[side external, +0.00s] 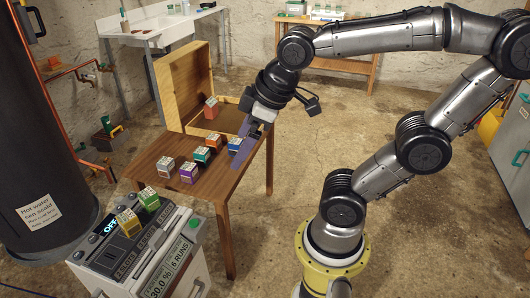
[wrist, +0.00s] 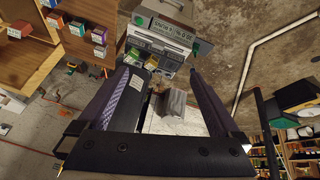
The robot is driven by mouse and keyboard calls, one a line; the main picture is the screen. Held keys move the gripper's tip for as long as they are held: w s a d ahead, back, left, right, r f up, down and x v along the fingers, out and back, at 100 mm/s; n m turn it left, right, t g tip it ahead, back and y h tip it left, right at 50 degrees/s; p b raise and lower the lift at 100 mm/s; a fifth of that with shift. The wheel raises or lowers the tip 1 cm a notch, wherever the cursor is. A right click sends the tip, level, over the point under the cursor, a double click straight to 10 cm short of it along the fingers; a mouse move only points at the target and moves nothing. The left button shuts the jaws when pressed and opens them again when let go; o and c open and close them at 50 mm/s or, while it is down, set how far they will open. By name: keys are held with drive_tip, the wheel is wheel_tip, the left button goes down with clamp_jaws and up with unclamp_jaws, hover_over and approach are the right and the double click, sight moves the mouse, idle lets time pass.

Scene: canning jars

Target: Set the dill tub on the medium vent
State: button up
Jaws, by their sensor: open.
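My gripper (wrist: 163,72) is open, with nothing between its fingers; in the side view it (side external: 250,128) hangs over the right end of the wooden table, near a blue tub (side external: 234,145). A green-topped tub (side external: 148,198) and a yellow-topped tub (side external: 129,221) stand on the dark top of the grey machine (side external: 172,265). The green-topped one may be the dill tub, but the labels are too small to read. In the wrist view the machine (wrist: 165,42) lies ahead, beyond the fingertips. I cannot tell which vent on its top is the medium one.
On the table (side external: 226,190) stand an orange tub (side external: 214,141), a teal tub (side external: 202,156), a purple tub (side external: 189,172) and a white-and-red tub (side external: 166,166). A dark tank (side external: 40,130) stands left.

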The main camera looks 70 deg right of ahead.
drive_tip(key=s+m, duration=0.1)
drive_tip(key=s+f+m, duration=0.1)
drive_tip(key=s, duration=0.1)
drive_tip(key=s+m, duration=0.1)
drive_tip(key=shift+s+a+f, duration=0.2)
drive_tip(key=shift+s+a, duration=0.1)
drive_tip(key=shift+s, duration=0.1)
drive_tip(key=shift+c, duration=0.3)
idle(1.6)
